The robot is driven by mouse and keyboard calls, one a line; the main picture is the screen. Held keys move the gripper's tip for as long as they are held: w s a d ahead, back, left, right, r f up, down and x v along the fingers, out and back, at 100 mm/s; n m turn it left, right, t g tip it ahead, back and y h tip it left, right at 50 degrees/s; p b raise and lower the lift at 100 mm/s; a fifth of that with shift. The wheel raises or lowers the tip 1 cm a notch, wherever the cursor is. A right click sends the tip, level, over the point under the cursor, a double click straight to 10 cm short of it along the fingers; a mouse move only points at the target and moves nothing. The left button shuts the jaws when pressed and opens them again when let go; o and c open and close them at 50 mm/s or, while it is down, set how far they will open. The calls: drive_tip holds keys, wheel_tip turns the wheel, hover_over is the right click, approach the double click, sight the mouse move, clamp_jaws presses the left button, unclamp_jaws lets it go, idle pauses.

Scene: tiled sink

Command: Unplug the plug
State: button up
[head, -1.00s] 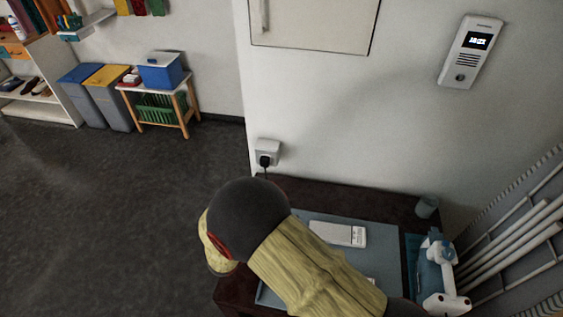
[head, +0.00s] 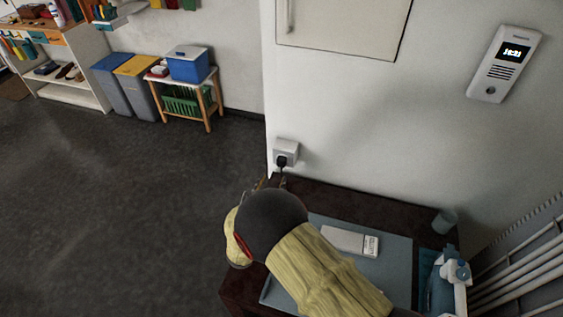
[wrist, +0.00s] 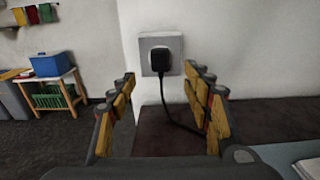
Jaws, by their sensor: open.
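The black plug (head: 281,161) sits in a white wall socket (head: 288,147) near the wall's left edge. In the wrist view the plug (wrist: 160,60) is upright in the socket (wrist: 174,45), and its black cord hangs down and curves right. My gripper (wrist: 160,82) is open and empty, with yellow-padded fingers on either side of the view. The plug shows between and beyond the fingertips, apart from them. In the head view my arm hides most of the gripper, with only fingertips (head: 271,183) showing just below the socket.
A dark table (head: 385,203) stands against the wall below the socket, with a grey mat (head: 392,248), a white box (head: 350,241) and a cup (head: 444,220) on it. Open floor (head: 120,220) lies to the left.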

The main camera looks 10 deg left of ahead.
sight(280, 164)
drive_tip(key=shift+w, duration=0.1)
drive_tip(key=shift+w+d+b, duration=0.2)
drive_tip(key=shift+w+b, duration=0.15)
drive_tip(key=shift+w, duration=1.1)
drive_tip(key=shift+w+d+b, duration=0.25)
drive_tip(key=shift+w+b, duration=0.15)
drive_tip(key=shift+w, duration=1.05)
drive_tip(key=shift+w+d+b, duration=0.2)
drive_tip(key=shift+w+b, duration=0.15)
drive_tip(key=shift+w, duration=1.1)
drive_tip(key=c, duration=0.3)
clamp_jaws()
drive_tip(key=shift+s, duration=0.15)
drive_tip(key=shift+s+a+p, duration=0.2)
drive_tip(key=shift+s+p, duration=0.05)
drive_tip(key=shift+s, duration=1.2)
drive_tip(key=shift+s+a+p, duration=0.2)
drive_tip(key=shift+s, duration=1.2)
